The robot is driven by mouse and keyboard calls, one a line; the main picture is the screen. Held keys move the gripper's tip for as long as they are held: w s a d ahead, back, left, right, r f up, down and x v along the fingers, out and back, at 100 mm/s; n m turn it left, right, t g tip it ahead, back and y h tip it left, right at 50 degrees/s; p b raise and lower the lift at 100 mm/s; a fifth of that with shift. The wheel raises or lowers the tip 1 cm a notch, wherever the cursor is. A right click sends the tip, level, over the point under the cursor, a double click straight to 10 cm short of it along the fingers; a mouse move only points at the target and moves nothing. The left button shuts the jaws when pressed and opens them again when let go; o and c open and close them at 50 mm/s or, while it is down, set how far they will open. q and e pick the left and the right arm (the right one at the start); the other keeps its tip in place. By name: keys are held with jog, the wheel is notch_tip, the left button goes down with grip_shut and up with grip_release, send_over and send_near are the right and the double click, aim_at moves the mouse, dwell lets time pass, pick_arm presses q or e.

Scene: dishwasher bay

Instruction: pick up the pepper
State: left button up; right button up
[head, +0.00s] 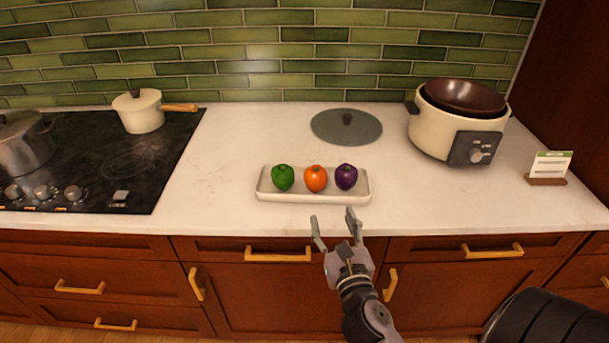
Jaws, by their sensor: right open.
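Three peppers sit in a row on a white rectangular tray (315,198) near the front of the counter. The green pepper (283,177) is at the left, the orange pepper (316,179) in the middle and the purple pepper (346,176) at the right. My right gripper (334,222) is open and empty, its fingers pointing toward the tray. In the picture it lies just below the tray, by the counter's front edge, apart from the peppers. My left gripper is not in view.
A cream cooker (442,127) with a dark bowl (464,96) stands at the right, beside a small card (550,166). A glass lid (346,127) lies behind the tray. A black stove (112,162) holds a cream pot (139,112) at the left. The counter beside the tray is clear.

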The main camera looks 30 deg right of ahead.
aim_at(318, 180)
jog(key=p+x, duration=0.2)
jog(key=x, duration=0.8)
jog(key=shift+w, duration=0.1)
jog(key=shift+w+d, duration=0.2)
jog(key=shift+w, duration=0.2)
jog(key=x, duration=0.2)
jog(key=p+x, duration=0.1)
jog(key=x, duration=0.2)
jog(key=shift+w+f, duration=0.1)
jog(key=shift+f, duration=0.15)
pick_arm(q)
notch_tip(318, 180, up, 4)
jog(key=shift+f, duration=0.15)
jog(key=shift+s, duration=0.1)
pick_arm(e)
jog(key=shift+c, duration=0.7)
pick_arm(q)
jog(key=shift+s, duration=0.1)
pick_arm(e)
jog(key=c, duration=0.7)
jog(key=shift+r, duration=0.15)
jog(key=shift+c, duration=0.2)
